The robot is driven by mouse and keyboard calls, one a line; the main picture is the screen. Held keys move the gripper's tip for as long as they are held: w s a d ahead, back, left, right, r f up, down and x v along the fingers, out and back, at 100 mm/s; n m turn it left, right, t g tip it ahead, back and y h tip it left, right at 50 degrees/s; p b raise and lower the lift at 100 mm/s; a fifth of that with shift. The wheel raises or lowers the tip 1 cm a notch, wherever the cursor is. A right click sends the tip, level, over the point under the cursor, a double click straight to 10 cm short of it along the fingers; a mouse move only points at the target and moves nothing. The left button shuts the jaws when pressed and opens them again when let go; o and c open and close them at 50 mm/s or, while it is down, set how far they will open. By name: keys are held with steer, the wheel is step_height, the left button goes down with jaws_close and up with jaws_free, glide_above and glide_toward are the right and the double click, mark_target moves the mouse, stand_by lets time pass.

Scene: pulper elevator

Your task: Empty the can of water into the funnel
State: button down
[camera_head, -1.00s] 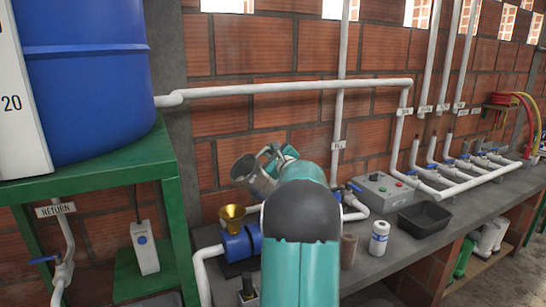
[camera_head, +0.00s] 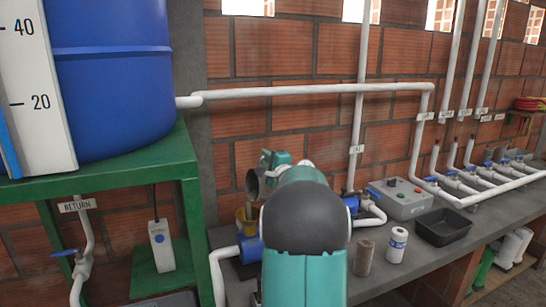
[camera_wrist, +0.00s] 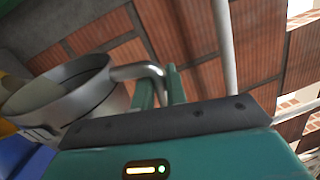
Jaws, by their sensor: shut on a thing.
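The metal can (camera_head: 253,184) is tipped steeply, its mouth low over the yellow funnel (camera_head: 241,215). A greyish streak shows between the can's rim and the funnel; it may be water. My gripper (camera_head: 269,160) is shut on the can's handle, partly hidden by my arm. In the wrist view, the can (camera_wrist: 98,101) is at the left with greyish contents near its mouth, and my gripper's fingers (camera_wrist: 160,88) close on the handle. The funnel sits on a blue pump (camera_head: 249,247); how much water is left I cannot tell.
A green stand (camera_head: 185,165) with a blue tank (camera_head: 110,80) is at the left. White pipes run along the brick wall.

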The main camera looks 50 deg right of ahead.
steer(key=w+a+f+n+y, duration=0.1)
steer(key=w+a+n, duration=0.3)
steer(key=a+n, duration=0.4)
steer(key=shift+a+f+n+t, duration=0.2)
steer(key=shift+a+n+t, duration=0.15)
steer(key=shift+a, duration=0.5)
stand_by(1.5)
